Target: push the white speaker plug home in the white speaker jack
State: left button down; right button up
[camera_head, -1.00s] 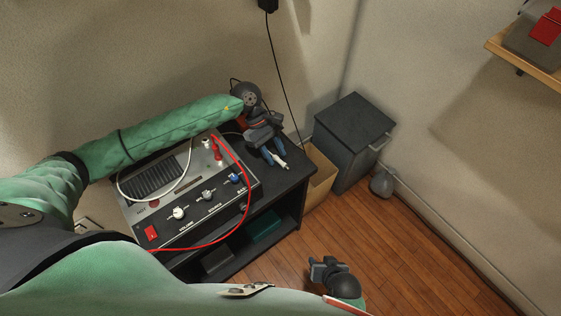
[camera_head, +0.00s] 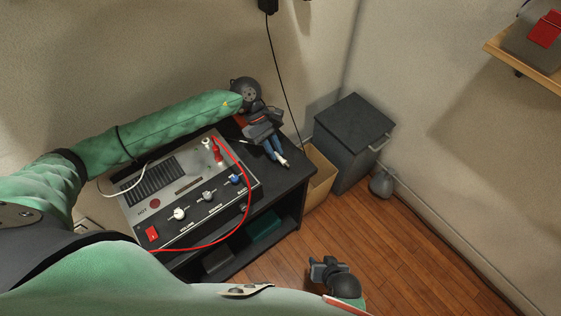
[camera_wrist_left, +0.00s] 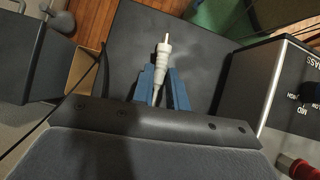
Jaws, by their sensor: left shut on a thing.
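The white speaker plug (camera_wrist_left: 163,62) is between the blue fingers of my left gripper (camera_wrist_left: 164,85) in the left wrist view, its thin metal tip pointing away from the palm. In the head view my left gripper (camera_head: 274,149) is over the dark table beside the amplifier's right end, and the plug's pale tip (camera_head: 284,162) shows past the fingers. The white speaker jack (camera_head: 206,142) stands on the amplifier's top near its back right corner, apart from the plug and empty. My right gripper (camera_head: 326,269) hangs low at the front, away from the table; its jaw gap is unclear.
The amplifier (camera_head: 190,187) has knobs and a vent. A red plug (camera_head: 217,154) with a red cable stands close to the white jack. A white cable (camera_head: 118,191) loops at the left. A cardboard box (camera_head: 318,179) and dark cabinet (camera_head: 353,138) stand right of the table.

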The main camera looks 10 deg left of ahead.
pick_arm(q)
jog(key=shift+r+p, duration=0.4)
jog(key=shift+r, duration=1.5)
